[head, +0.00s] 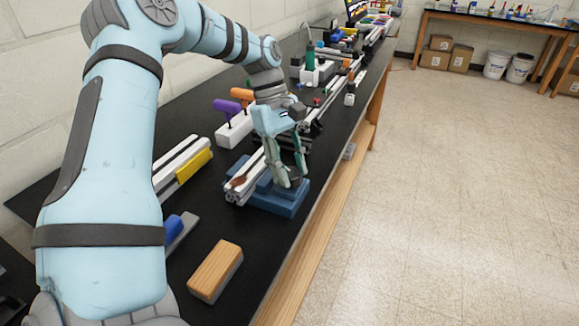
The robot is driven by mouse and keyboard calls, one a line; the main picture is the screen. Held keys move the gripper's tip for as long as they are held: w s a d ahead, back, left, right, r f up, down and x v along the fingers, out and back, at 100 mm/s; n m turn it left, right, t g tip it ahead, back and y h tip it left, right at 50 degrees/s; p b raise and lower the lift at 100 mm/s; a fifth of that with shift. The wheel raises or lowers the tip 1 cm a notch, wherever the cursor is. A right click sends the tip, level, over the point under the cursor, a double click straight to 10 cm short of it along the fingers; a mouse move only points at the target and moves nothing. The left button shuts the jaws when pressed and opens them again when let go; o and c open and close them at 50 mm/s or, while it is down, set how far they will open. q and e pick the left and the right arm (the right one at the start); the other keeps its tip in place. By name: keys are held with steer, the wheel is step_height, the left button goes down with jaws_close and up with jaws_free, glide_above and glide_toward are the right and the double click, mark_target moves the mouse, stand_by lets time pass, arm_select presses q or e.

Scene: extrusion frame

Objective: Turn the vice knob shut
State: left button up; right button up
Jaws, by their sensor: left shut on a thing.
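The blue vice (281,204) sits near the front edge of the black bench, in the middle of the head view. A grey aluminium extrusion (240,182) lies along it, its near end by the vice. My left gripper (288,182) points down over the vice, its fingers shut at the vice's near right side, where the vice knob is. The fingers hide the knob, so its turn cannot be seen. My right gripper is not in view.
A wooden-topped brush or block (215,270) lies nearer on the bench. A white holder with purple and orange-handled tools (234,128) and a yellow-sided rail (194,166) stand to the left. Open floor (450,200) lies right of the bench edge.

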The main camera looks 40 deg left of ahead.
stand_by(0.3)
arm_select(q)
steer(key=o, duration=1.1)
steer(key=shift+a, duration=0.1)
steer(key=shift+o, duration=0.2)
steer(key=v, duration=1.2)
